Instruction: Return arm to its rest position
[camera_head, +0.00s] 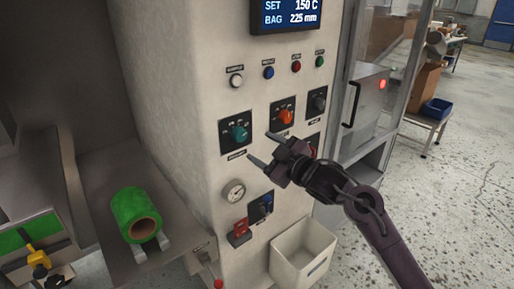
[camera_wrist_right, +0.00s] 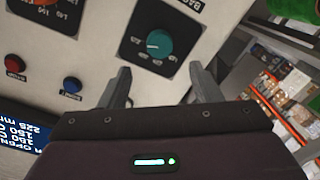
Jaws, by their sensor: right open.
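My right gripper (camera_head: 262,149) is open and empty in the head view, in front of the pale control panel (camera_head: 205,100). Its fingers point left, just below and right of the teal knob (camera_head: 239,133). In the right wrist view, the open fingers of my right gripper (camera_wrist_right: 160,85) stand apart with the teal knob (camera_wrist_right: 158,44) beyond the gap. The knob is not between the fingertips. My left gripper is not in view.
An orange knob (camera_head: 285,116), a gauge (camera_head: 233,192) and a red switch (camera_head: 239,232) are on the panel. A white bin (camera_head: 303,252) stands below the arm. A green roll (camera_head: 136,213) lies at left. A glass-doored cabinet (camera_head: 368,103) is behind the arm. Open floor (camera_head: 465,190) lies at right.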

